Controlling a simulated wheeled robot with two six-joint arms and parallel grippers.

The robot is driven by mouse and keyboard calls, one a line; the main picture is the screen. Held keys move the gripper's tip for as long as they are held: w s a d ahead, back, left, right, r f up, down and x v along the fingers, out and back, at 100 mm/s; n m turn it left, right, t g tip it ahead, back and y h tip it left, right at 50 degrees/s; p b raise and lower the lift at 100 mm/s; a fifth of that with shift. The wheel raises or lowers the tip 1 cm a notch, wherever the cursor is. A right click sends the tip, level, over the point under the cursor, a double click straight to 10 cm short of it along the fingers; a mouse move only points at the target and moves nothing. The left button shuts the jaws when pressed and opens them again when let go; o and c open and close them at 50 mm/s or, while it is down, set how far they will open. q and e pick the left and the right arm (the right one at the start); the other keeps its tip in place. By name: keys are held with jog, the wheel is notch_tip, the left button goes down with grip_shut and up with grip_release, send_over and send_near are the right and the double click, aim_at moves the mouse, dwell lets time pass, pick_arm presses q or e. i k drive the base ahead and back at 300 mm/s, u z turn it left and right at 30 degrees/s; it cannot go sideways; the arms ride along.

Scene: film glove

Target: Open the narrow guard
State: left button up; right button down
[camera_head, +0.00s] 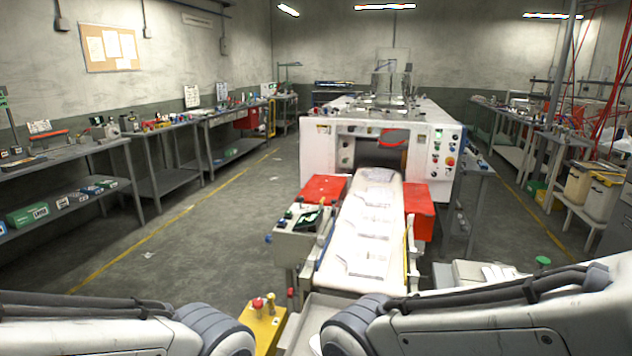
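A white packaging machine (324,150) stands ahead in the middle of the room, with a dark tunnel opening (378,155) in its front. A white conveyor (365,240) with flat packs on it runs from the opening towards me. Red box-like covers flank the conveyor, one on the left (322,189) and one on the right (418,212). I cannot tell which part is the narrow guard. Links of my two arms cross the bottom left and bottom right corners. Neither gripper shows in this view.
A small stand with parts (300,243) is left of the conveyor. Workbenches (70,150) line the left wall, and more benches (520,135) stand right. The left floor aisle (215,225) is clear.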

aim_at(425, 205)
jog(key=z, duration=3.15)
jog(key=i, duration=3.85)
jog(key=u, duration=2.7)
jog(key=i, duration=0.4)
jog(key=z, duration=0.05)
